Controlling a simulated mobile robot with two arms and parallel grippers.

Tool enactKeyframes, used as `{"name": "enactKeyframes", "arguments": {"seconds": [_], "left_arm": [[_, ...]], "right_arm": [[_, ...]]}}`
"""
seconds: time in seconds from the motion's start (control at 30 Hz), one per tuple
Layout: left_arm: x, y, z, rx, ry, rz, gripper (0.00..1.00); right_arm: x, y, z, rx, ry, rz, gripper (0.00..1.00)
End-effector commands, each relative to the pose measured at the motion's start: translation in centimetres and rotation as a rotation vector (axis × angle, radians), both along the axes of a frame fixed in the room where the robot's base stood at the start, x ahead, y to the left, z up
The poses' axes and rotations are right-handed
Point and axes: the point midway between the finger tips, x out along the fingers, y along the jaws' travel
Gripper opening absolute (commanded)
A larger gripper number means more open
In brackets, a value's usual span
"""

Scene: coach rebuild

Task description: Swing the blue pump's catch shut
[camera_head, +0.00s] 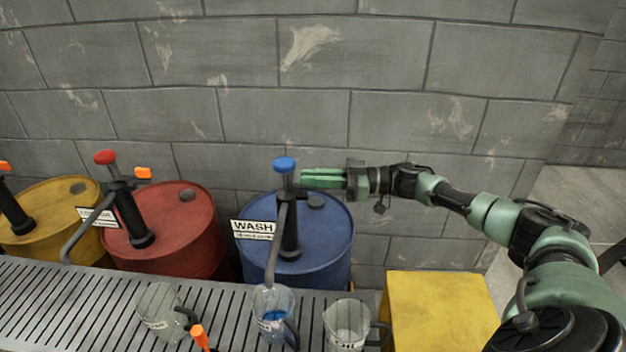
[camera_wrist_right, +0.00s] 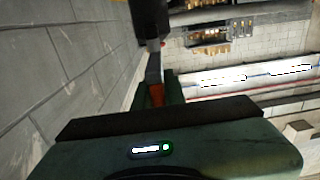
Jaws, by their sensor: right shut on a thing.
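The blue pump (camera_head: 289,222) stands upright on the blue drum, with a blue knob (camera_head: 284,164) on top and a grey spout reaching down to the front. My right gripper (camera_head: 305,178) reaches in from the right and is at the pump's head, just below the knob. In the right wrist view an orange catch (camera_wrist_right: 157,93) shows between the fingers, beside a dark part of the pump (camera_wrist_right: 149,22). The jaws are shut on the catch. In the head view the fingers hide the catch, so its exact angle cannot be told. My left gripper is not in view.
The blue drum (camera_head: 325,240) carries a WASH label. A red drum (camera_head: 185,225) and a yellow drum (camera_head: 55,215) with pumps stand left. Clear jugs (camera_head: 160,305) stand on the slatted grating (camera_head: 60,290); one under the blue spout holds blue liquid. A yellow block (camera_head: 435,310) stands right.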

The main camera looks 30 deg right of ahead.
Motion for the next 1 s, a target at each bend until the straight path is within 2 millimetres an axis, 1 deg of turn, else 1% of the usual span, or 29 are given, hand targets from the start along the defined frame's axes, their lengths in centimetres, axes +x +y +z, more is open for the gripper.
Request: {"name": "enactKeyframes", "arguments": {"seconds": [0.13, 0.17, 0.2, 0.23, 0.53, 0.63, 1.0], "left_arm": [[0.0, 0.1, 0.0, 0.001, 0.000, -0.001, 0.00], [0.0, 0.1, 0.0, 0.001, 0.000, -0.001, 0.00], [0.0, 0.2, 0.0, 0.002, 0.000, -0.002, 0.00], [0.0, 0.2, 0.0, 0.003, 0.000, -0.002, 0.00], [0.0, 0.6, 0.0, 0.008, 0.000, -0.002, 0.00], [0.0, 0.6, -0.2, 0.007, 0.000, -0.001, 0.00], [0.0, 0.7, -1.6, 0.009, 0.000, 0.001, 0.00]], "right_arm": [[0.0, 0.0, 0.2, 0.003, -0.003, 0.000, 0.00], [0.0, 0.0, 0.2, 0.003, -0.003, 0.000, 0.14], [0.0, 0.0, 0.2, 0.003, -0.003, 0.000, 0.25], [0.0, 0.0, 0.2, 0.003, -0.003, 0.000, 0.33], [0.0, 0.0, 0.1, 0.001, -0.002, 0.000, 0.33], [-0.3, -0.5, -0.1, 0.000, -0.001, -0.001, 0.33], [-3.9, -5.2, -0.2, -0.001, -0.001, -0.003, 0.33]]}}
